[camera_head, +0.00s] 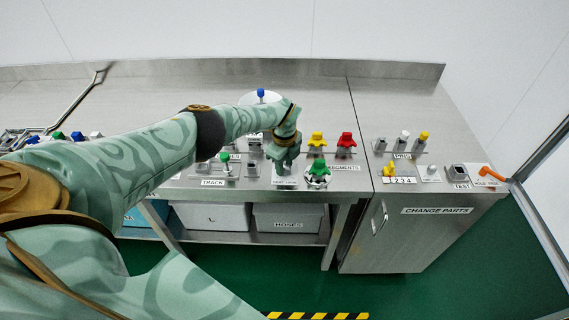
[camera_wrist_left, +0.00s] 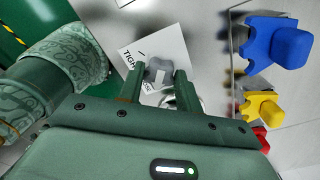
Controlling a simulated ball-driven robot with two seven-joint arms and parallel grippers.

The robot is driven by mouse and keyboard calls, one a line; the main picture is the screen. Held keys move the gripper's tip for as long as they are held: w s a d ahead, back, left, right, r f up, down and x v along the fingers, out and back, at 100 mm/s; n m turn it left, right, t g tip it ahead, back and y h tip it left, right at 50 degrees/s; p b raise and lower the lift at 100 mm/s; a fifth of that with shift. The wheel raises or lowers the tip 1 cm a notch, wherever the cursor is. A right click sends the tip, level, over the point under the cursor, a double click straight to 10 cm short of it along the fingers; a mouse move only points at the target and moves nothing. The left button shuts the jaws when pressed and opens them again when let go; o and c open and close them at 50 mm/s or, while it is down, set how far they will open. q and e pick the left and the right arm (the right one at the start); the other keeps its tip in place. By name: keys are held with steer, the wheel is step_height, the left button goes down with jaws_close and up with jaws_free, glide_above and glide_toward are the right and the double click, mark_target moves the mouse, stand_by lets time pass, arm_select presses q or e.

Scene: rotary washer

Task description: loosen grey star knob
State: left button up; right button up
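The grey star knob (camera_wrist_left: 159,72) shows in the left wrist view, in front of a white label (camera_wrist_left: 140,58) with partly hidden black lettering. My left gripper (camera_wrist_left: 158,84) has its two fingers apart, one on each side of the knob. I see no clear squeeze on it. In the head view my left gripper (camera_head: 284,162) points down at the front of the steel bench, and the hand hides the knob. My right gripper is not in view.
Close by stand a green knob (camera_head: 317,168), a yellow knob (camera_head: 317,138) and a red knob (camera_head: 346,140). A blue knob (camera_wrist_left: 279,45) is right of my gripper in the wrist view. The change parts cabinet (camera_head: 400,240) is at the right. The bench back is mostly clear.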

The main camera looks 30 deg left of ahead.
arm_select(q)
steer(key=o, duration=0.3)
steer(key=shift+o, duration=0.2)
steer(key=shift+r, duration=0.1)
step_height(320, 180, up, 8)
steer(key=p, duration=0.4)
steer(key=shift+a+r, duration=0.1)
steer(key=shift+r, duration=0.1)
step_height(320, 180, up, 8)
steer(key=p, duration=0.1)
steer(key=shift+p, duration=0.4)
steer(key=shift+f, duration=0.1)
